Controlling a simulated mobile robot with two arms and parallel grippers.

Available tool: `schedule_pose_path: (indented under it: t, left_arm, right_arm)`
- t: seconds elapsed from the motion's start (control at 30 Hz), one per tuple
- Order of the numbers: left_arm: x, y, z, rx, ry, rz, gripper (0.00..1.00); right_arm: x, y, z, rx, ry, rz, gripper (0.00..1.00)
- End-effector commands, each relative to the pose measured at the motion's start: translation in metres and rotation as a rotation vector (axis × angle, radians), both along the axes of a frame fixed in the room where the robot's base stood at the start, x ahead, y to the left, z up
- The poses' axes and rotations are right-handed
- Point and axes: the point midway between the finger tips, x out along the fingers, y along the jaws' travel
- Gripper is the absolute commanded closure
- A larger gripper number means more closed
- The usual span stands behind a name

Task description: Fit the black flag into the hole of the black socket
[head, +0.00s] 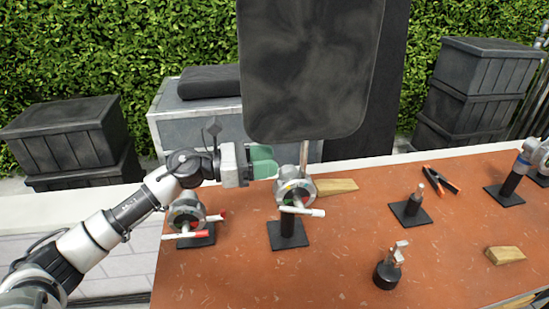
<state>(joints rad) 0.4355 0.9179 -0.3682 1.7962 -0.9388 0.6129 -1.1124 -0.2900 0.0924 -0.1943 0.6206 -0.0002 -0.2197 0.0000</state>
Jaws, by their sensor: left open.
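The black flag (312,65) is a large dark panel with rounded corners, upright at top centre. Its thin metal rod (304,158) runs down to the round grey head of the middle socket (288,233), which has a black post, a black base plate and a white-tipped handle. The rod's lower end meets or passes behind that head; I cannot tell if it is in the hole. My left gripper (266,162), with green fingertips, is open just left of the rod, level with it and above the head, apparently apart from it. My right gripper is out of view.
On the orange-brown table (345,250) stand a red-handled socket (187,218) at left, a blue-marked one (512,182) at right and two small metal studs on black bases. Wooden wedges (506,255) and an orange-tipped clamp (440,180) lie there. Black crates (62,140) stand behind.

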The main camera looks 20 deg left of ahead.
Motion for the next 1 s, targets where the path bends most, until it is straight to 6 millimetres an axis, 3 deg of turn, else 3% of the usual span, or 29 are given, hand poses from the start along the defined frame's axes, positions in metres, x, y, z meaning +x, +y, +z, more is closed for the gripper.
schedule_pose_path:
  t: [0.2, 0.47, 1.0]
  left_arm:
    - [0.011, -0.017, 0.005, -0.005, 0.000, 0.000, 0.53]
    - [0.026, -0.039, 0.005, -0.004, 0.001, -0.001, 0.53]
    - [0.047, -0.070, 0.000, -0.003, 0.002, 0.000, 0.53]
  right_arm:
    - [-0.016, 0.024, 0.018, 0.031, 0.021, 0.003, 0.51]
    - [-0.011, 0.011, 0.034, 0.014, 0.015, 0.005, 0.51]
    - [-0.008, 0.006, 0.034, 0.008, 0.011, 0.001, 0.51]
